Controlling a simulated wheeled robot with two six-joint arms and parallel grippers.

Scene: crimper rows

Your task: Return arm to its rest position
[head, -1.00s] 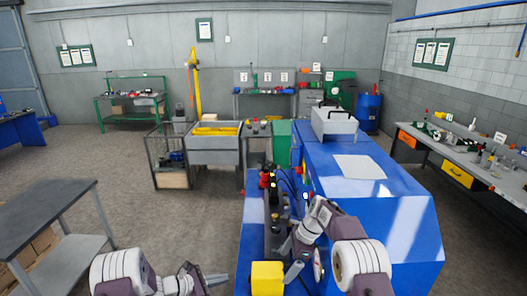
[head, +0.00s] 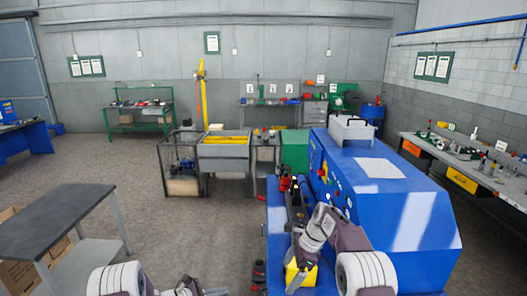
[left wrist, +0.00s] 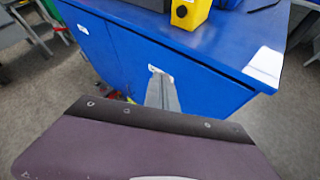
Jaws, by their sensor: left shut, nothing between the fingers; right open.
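My left gripper (head: 216,292) is at the bottom edge of the head view, left of the blue machine bench (head: 277,218). In the left wrist view its shut, empty fingers (left wrist: 162,94) show in front of the blue cabinet side (left wrist: 205,82). Most of my left arm is below the head view. My right gripper (head: 296,282) hangs over the bench's front end, in front of a yellow block (head: 309,276) that it partly hides. The head view does not show anything held in it. The yellow block also shows on the blue top in the left wrist view (left wrist: 191,12).
A dark-topped table (head: 65,212) stands at left. The large blue machine (head: 415,215) is at right, with a grey bench (head: 470,162) beyond it. A yellow-trayed cart (head: 224,150) stands ahead. Grey floor (head: 170,215) is clear between table and machine.

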